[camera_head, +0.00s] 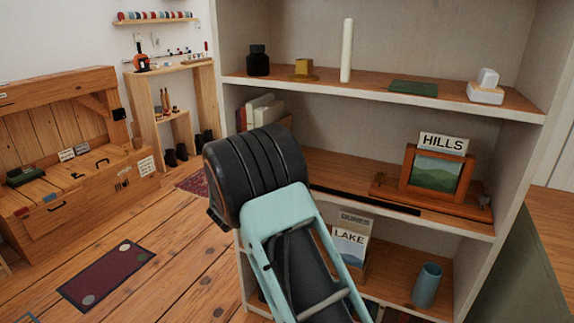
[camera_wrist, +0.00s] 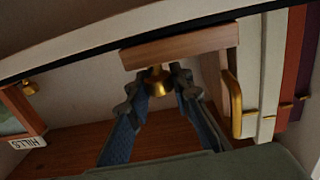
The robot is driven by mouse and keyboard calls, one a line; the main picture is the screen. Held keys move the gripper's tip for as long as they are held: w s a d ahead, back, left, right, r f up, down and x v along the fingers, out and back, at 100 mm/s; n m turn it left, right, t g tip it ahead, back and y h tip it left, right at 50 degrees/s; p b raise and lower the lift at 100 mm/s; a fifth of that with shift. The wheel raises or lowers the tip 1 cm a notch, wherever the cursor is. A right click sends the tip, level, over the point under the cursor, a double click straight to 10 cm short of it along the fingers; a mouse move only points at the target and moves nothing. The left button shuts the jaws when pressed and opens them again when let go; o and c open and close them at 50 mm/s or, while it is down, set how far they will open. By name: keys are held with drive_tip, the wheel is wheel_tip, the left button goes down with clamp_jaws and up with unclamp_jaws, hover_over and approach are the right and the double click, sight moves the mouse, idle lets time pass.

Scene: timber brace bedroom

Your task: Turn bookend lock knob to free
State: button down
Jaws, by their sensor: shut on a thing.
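A brass knob (camera_wrist: 158,84) sits on a wooden block (camera_wrist: 182,46) of the bookend in the wrist view, which shows the shelf upside down. My gripper (camera_wrist: 160,92) has its two blue-padded fingers on either side of the knob and is shut on it. The knob's setting cannot be read. A brass bar (camera_wrist: 233,103) stands at the bookend's side, beside upright books (camera_wrist: 255,75). In the head view, my arm hides the gripper, the knob and most of the bookend. Some books (camera_head: 262,108) show above the arm.
The bookcase (camera_head: 400,97) encloses the gripper with shelves above and below. A framed picture (camera_head: 437,172) with a HILLS sign (camera_head: 443,143) stands farther right on the same shelf. A blue cup (camera_head: 427,285) and LAKE book (camera_head: 349,245) stand below.

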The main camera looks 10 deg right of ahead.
drive_tip(key=n+t+y+b, duration=0.1)
drive_tip(key=n+y, duration=0.1)
drive_tip(key=y, duration=0.1)
drive_tip(key=n+t+y+b, duration=0.1)
drive_tip(key=n+t+y, duration=0.1)
drive_tip(key=shift+s+d+f+y, duration=0.1)
drive_tip(key=shift+f+y, duration=0.05)
drive_tip(key=shift+y, duration=0.25)
drive_tip(key=n+y, duration=0.2)
drive_tip(key=y, duration=0.1)
drive_tip(key=n+t+y, duration=0.1)
drive_tip(key=n+y, duration=0.1)
drive_tip(key=y, duration=0.1)
drive_tip(key=shift+d+b, duration=0.1)
drive_tip(key=shift+b, duration=0.25)
drive_tip(key=n+y, duration=0.1)
drive_tip(key=y, duration=0.1)
drive_tip(key=n+y+p, duration=0.1)
drive_tip(key=y, duration=0.1)
drive_tip(key=n+g+y, duration=0.1)
drive_tip(key=n+y, duration=0.1)
drive_tip(key=shift+r, duration=0.25)
drive_tip(key=shift+n+g+y+p, duration=1.6)
drive_tip(key=shift+n+y+p, duration=0.3)
drive_tip(key=shift+y, duration=0.7)
drive_tip(key=shift+a, duration=0.2)
drive_tip(key=c, duration=1.7)
unclamp_jaws()
drive_tip(key=shift+f, duration=0.1)
